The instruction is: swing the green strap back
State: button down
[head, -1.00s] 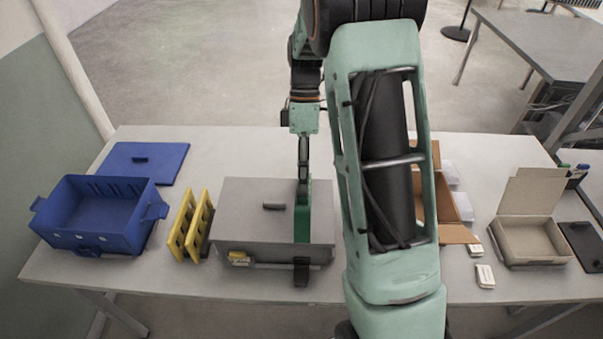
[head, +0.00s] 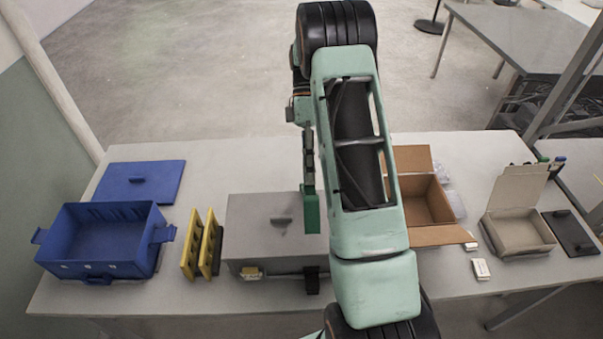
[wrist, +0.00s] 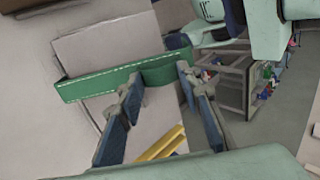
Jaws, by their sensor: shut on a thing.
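The green strap (head: 311,211) is a stitched band at the right part of the grey box (head: 262,215), whose lid has a dark handle. My gripper (head: 309,180) is above the box's right part, shut on the strap. In the wrist view the strap (wrist: 95,85) crosses between the fingertips of my gripper (wrist: 160,80), with a long flat part reaching left and a curved part at the fingers. A black buckle (head: 312,281) is on the box's front right. The strap's attachment to the box is hidden.
Yellow racks (head: 201,245) stand close to the box's left. A blue crate (head: 100,270) and its blue lid (head: 140,182) are farther left. An open cardboard box (head: 425,236) is to the right, partly behind my arm. A beige box (head: 520,232) stands farther right.

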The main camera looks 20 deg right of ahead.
jog(key=shift+w+d+r+g+p, duration=0.15)
jog(key=shift+w+g+p, duration=0.05)
jog(key=shift+w+p, duration=0.15)
jog(key=shift+w+d+r+g+p, duration=0.15)
jog(key=shift+w+g+p, duration=0.05)
jog(key=shift+w, duration=0.25)
jog(key=c, duration=1.4)
grip_release()
jog(key=shift+o, duration=0.2)
jog(key=shift+r, duration=0.1)
notch_tip(320, 180, up, 10)
